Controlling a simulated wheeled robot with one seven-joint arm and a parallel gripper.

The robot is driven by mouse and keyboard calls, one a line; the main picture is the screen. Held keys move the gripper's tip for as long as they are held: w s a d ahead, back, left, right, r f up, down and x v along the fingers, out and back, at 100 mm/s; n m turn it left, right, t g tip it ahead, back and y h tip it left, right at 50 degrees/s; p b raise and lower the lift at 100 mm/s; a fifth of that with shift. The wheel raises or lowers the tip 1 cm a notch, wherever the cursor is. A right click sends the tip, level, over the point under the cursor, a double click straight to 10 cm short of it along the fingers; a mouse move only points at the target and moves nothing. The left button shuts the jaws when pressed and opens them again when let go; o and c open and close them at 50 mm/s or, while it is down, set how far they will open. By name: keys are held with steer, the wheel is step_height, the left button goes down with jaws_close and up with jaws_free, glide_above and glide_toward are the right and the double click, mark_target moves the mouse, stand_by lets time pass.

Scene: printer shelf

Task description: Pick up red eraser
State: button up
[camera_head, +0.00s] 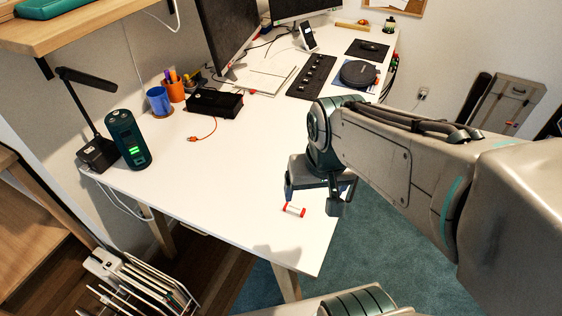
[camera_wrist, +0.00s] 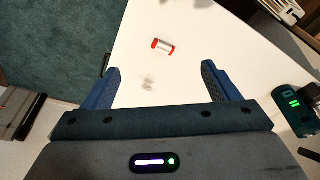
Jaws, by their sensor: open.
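The red eraser (camera_head: 294,210) lies on the white desk near its front corner. It is a small piece with red ends and a white middle. In the wrist view the eraser (camera_wrist: 162,46) lies beyond the fingertips, roughly centred between them. My gripper (camera_head: 312,200) hangs over the desk close to the eraser, with one finger near it in the head view. In the wrist view my gripper (camera_wrist: 162,70) shows its two blue fingers wide apart, with nothing held between them. The exact height above the desk is hard to tell.
A dark green cylinder speaker (camera_head: 127,139), a black lamp (camera_head: 92,115), a blue mug (camera_head: 159,101), an orange pen cup (camera_head: 175,90) and a black box (camera_head: 214,103) stand farther back. The desk (camera_head: 215,165) around the eraser is clear. Faint pale marks show between the fingers in the wrist view.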

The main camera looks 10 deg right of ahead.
steer(key=w+f+m+g, duration=0.1)
steer(key=w+f+m, duration=0.2)
steer(key=w, duration=0.3)
steer(key=m+g+p, duration=0.1)
steer(key=m+g, duration=0.1)
steer(key=m, duration=0.1)
glide_above(294, 208)
step_height(294, 208, down, 7)
steer(key=f, duration=0.7)
steer(key=shift+s+d+f, duration=0.2)
steer(key=shift+s+f, duration=0.1)
steer(key=shift+s, duration=0.1)
steer(key=shift+w+a+f, duration=0.1)
steer(key=shift+w+f, duration=0.1)
steer(key=shift+f, duration=1.25)
steer(key=shift+w+a+f, duration=0.1)
steer(key=shift+w+f, duration=0.1)
steer(key=shift+f, duration=1.2)
steer(key=c, duration=1.1)
steer(key=shift+c, duration=0.2)
steer(key=shift+r, duration=0.15)
